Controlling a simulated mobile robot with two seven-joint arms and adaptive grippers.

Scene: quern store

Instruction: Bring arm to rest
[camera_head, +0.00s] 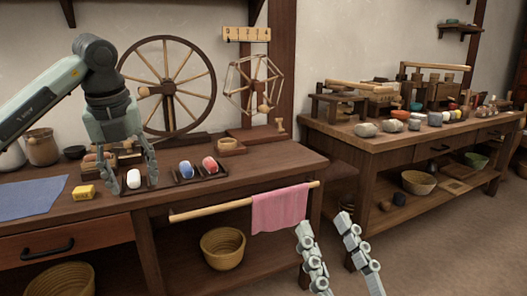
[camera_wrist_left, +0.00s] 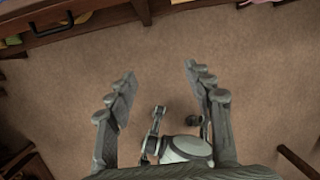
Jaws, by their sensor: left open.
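My left gripper (camera_head: 133,187) hangs fingers down at the end of the left arm, with its fingers apart. In the head view it overlaps the left table, but its wrist view shows bare floor below its open, empty fingers (camera_wrist_left: 160,69), with the drawer front at the top. A white rounded piece (camera_head: 133,179) shows between the fingertips in the head view; no contact shows. My right gripper (camera_head: 322,224) is at the bottom middle, fingers apart and pointing up in the picture, with nothing between them.
The left table's tray (camera_head: 160,184) holds blue (camera_head: 186,169) and red (camera_head: 210,164) pieces. A yellow block (camera_head: 84,192) and blue cloth (camera_head: 30,198) lie left. A pink cloth (camera_head: 280,208) hangs on a front rail. The right bench (camera_head: 350,138) bears stones and wooden devices.

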